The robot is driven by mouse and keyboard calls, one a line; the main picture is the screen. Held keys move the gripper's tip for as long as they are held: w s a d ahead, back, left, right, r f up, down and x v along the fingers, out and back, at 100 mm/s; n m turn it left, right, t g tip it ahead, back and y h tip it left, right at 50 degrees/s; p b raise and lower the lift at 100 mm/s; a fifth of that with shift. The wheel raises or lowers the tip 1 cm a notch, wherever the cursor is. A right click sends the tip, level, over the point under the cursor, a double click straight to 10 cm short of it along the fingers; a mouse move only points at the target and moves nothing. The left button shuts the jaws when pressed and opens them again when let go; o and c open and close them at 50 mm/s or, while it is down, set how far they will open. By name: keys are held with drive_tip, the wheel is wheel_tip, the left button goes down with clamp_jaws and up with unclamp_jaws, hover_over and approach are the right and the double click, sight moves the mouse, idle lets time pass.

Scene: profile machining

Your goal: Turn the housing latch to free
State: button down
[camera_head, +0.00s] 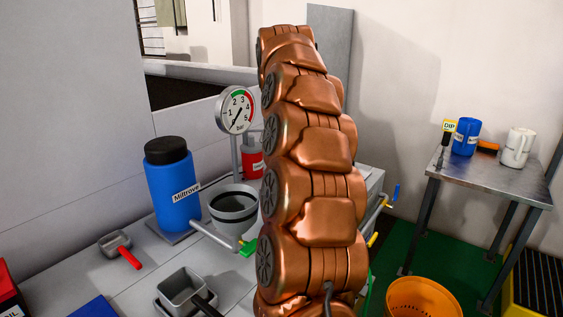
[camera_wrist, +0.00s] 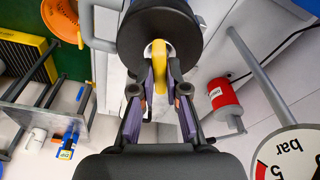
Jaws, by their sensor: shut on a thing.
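In the wrist view a yellow latch (camera_wrist: 159,58) sits at the edge of a dark round housing (camera_wrist: 158,28). My gripper (camera_wrist: 161,78) has its purple fingers closed on the latch, one on either side. Parts of the latch between the fingertips are hidden. In the head view my copper-coloured arm fills the middle and hides the gripper, latch and housing.
Left of my arm stand a blue canister (camera_head: 172,197), a cup-shaped vessel (camera_head: 233,212), a pressure gauge (camera_head: 235,110) and a red container (camera_head: 252,162). Two small pans lie in front. At right are an orange bucket (camera_head: 420,299) and a side table (camera_head: 500,182) with mugs.

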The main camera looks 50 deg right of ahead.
drive_tip(key=shift+f, duration=0.1)
drive_tip(key=shift+m+b, duration=1.45)
drive_tip(key=shift+m, duration=0.15)
drive_tip(key=shift+m+g, duration=0.3)
drive_tip(key=shift+m, duration=0.2)
drive_tip(key=c, duration=1)
unclamp_jaws()
drive_tip(key=shift+c, duration=0.2)
drive_tip(key=shift+r, duration=0.2)
wheel_tip(320, 180, up, 7)
drive_tip(key=p, duration=0.7)
drive_tip(key=shift+f, duration=0.1)
